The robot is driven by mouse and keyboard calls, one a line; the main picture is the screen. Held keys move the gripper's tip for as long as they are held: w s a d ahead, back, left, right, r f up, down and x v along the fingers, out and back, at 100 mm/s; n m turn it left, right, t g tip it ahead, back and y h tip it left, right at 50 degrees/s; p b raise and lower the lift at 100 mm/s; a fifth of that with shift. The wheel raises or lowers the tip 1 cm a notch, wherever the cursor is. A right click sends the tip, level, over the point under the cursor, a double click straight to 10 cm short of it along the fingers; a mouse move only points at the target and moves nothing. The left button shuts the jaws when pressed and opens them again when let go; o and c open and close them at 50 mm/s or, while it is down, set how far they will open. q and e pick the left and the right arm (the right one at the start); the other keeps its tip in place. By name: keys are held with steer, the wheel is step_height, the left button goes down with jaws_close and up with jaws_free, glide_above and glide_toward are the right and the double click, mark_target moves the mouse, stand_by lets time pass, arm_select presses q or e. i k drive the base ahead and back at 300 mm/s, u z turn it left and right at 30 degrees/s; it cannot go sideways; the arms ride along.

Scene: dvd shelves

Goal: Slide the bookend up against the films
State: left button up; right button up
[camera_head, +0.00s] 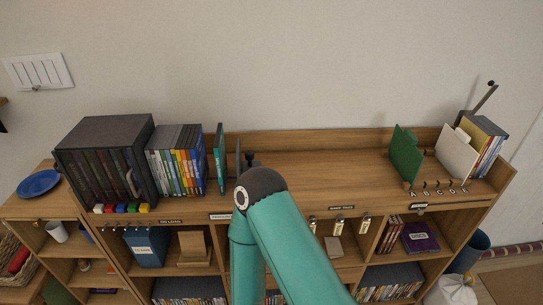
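The films (177,160) stand upright in a row on the shelf top, left of the middle. A teal case (219,158) stands to their right, slightly tilted, with a gap at its left. A thin dark upright plate (238,158), which looks like the bookend, stands just right of the teal case, apart from it. My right arm, teal with a dark joint, rises from below in front of it. A small dark part of my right gripper (250,159) shows by the plate's right side. The arm hides the rest, so its fingers and any contact are unclear. My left gripper is not in view.
A dark box of cases (107,165) stands left of the films. The shelf top (320,165) is clear right of the plate up to a green divider (405,154). A white panel (456,153) and books (485,140) stand at the right end. A low back ledge runs behind.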

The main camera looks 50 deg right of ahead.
mark_target(250, 164)
steer(key=z, duration=0.05)
steer(key=k, duration=1.2)
steer(key=z, duration=0.45)
steer(key=i, duration=1)
steer(key=u, duration=0.05)
